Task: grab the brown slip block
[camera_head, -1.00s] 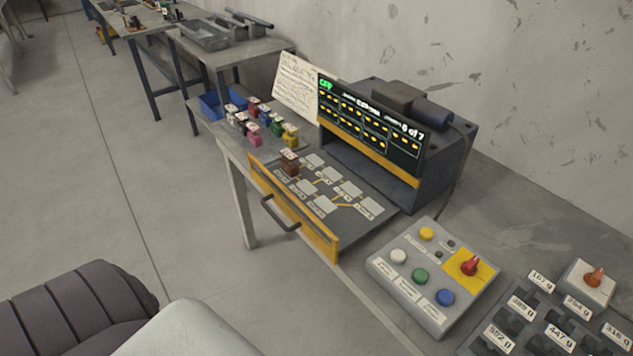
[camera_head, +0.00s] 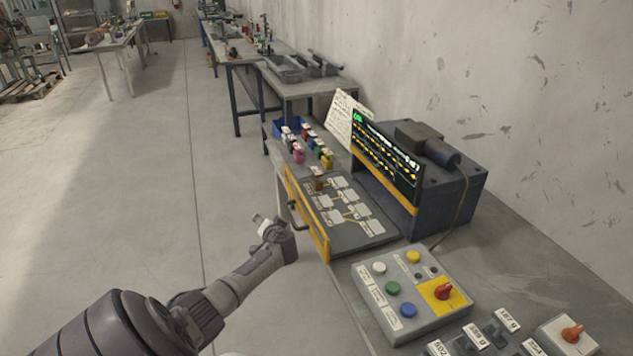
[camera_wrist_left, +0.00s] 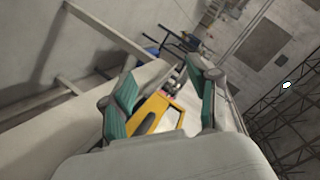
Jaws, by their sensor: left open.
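The brown slip block (camera_head: 317,184) is small, with a white label on top. It stands at the far left corner of the dark drawer tray (camera_head: 372,239), which has a yellow front and pale pads. My left gripper (camera_head: 264,222) is in front of the drawer, left of its handle, apart from the block. In the left wrist view my left gripper (camera_wrist_left: 165,95) is open, its green-padded fingers spread with nothing between them; the yellow drawer front (camera_wrist_left: 150,112) shows beyond. The block cannot be made out there. My right gripper is not in view.
Several coloured labelled blocks (camera_head: 299,155) stand behind the drawer near a blue bin (camera_head: 290,128). A dark machine with a lit screen (camera_head: 386,157) stands right of the drawer. A button box (camera_head: 411,293) sits nearer. The floor left of the bench is clear.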

